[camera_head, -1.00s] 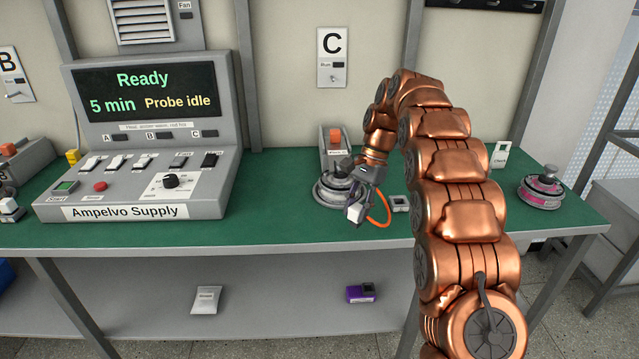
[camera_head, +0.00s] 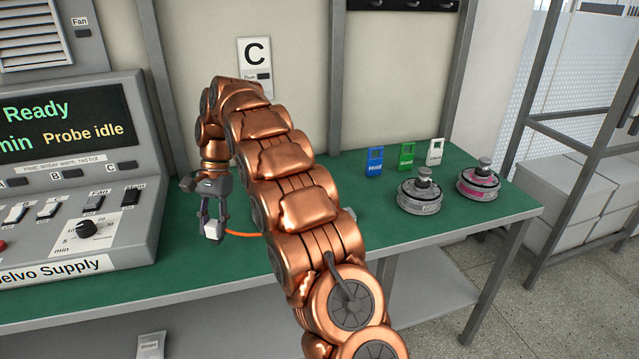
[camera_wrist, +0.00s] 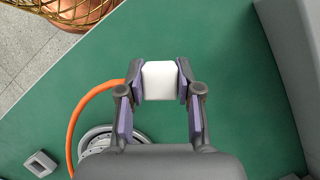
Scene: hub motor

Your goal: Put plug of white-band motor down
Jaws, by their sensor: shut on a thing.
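My gripper (camera_head: 212,222) is shut on a white plug (camera_wrist: 160,80), a small block held between both fingertips. The plug (camera_head: 213,231) also shows below the fingers in the head view, over the green bench beside the supply; I cannot tell whether it touches the bench. An orange cable (camera_wrist: 84,108) runs from the plug and curves towards a round pale grey motor (camera_wrist: 97,139), partly hidden by my gripper in the wrist view. In the head view the cable (camera_head: 243,234) passes behind my arm, which hides this motor.
The Ampelvo Supply (camera_head: 126,215) stands close left of my gripper. A grey-band motor (camera_head: 420,197), a pink-band motor (camera_head: 479,184) and blue (camera_head: 375,160), green (camera_head: 407,155) and white (camera_head: 435,152) tags stand on the right. A small grey socket (camera_wrist: 41,163) lies near the cabled motor. Bare green bench surrounds the plug.

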